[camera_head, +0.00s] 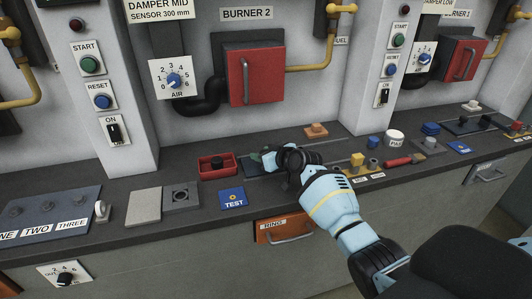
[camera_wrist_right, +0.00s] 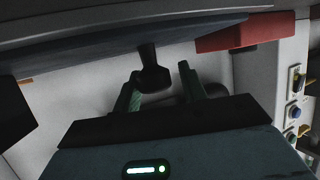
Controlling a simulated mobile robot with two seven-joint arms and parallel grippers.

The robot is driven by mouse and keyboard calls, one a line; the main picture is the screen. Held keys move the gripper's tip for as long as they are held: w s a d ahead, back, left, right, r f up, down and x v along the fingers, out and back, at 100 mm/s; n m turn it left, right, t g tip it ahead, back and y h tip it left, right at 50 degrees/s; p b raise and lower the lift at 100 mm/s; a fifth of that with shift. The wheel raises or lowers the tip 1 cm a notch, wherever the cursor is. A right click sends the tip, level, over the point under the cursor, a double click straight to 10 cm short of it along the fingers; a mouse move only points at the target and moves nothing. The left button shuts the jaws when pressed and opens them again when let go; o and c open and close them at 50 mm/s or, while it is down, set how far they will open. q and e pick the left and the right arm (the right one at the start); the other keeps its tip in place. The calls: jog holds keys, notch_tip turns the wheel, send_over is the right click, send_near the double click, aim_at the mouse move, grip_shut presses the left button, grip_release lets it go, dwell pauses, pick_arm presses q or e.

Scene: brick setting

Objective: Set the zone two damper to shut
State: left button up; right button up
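A dark slotted plate (camera_head: 250,170) lies on the counter below burner 2, partly hidden by my right gripper. I cannot read a zone label or damper mark on it. My right gripper (camera_head: 264,158) is over this plate, with its arm coming from the lower right. In the right wrist view a black knob on a stem (camera_wrist_right: 152,76) stands between the two fingers of my right gripper (camera_wrist_right: 162,88). The fingers are apart, with a clear gap on the knob's right side. Whether the left finger touches it, I cannot tell. My left gripper is not in view.
A red tray with a black knob (camera_head: 216,168) is just left of the plate. An orange block (camera_head: 316,131) is behind. A blue panel labelled ONE, TWO, THREE (camera_head: 60,224) is at far left. Another slotted plate (camera_head: 485,123) is at right.

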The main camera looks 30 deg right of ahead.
jog(key=shift+o, duration=1)
jog(key=shift+a, duration=0.1)
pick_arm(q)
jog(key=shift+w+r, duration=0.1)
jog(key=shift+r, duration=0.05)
pick_arm(e)
jog(key=shift+s+r, duration=0.1)
jog(key=shift+s+d+r, duration=0.1)
jog(key=shift+s+d, duration=0.15)
jog(key=p+v, duration=0.1)
jog(key=v, duration=0.4)
jog(key=shift+s, duration=0.2)
jog(key=shift+p+v, duration=0.3)
jog(key=shift+v, duration=0.5)
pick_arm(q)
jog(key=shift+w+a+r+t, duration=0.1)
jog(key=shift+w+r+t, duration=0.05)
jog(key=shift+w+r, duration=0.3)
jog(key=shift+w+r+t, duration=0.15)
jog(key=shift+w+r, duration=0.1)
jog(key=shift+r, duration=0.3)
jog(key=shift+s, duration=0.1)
